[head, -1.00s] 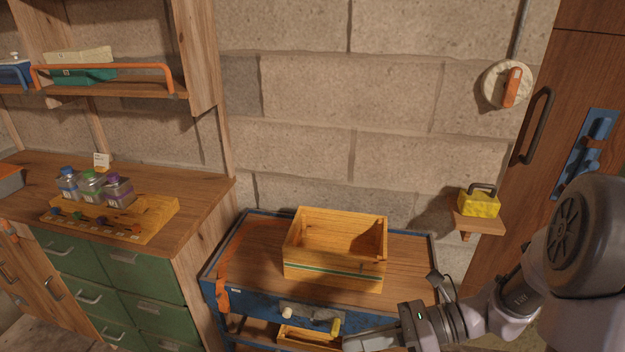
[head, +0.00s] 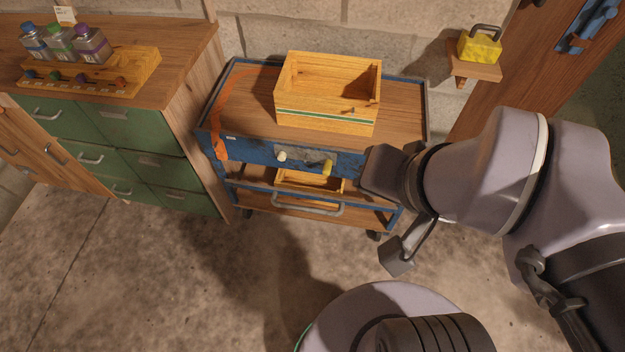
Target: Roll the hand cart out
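The hand cart (head: 405,110) has a blue metal frame, a wooden top and a lower wooden shelf (head: 350,212). It stands against the block wall, right of the green drawer cabinet. A grey bar handle (head: 308,208) runs along its lower front. Its front panel carries a white knob (head: 281,156) and a yellow knob (head: 327,168). An orange strap (head: 219,146) hangs at its left end. Dark casters show below. My gripper (head: 380,172) is a dark shape in front of the cart's right front corner. Its fingers cannot be made out, nor whether it touches the cart.
A wooden crate (head: 325,118) sits on the cart top and a smaller wooden box (head: 300,181) below. The green cabinet (head: 150,140) stands close on the left. A yellow padlock-shaped block (head: 478,47) rests on a wall shelf at right. Floor in front is clear left of my base.

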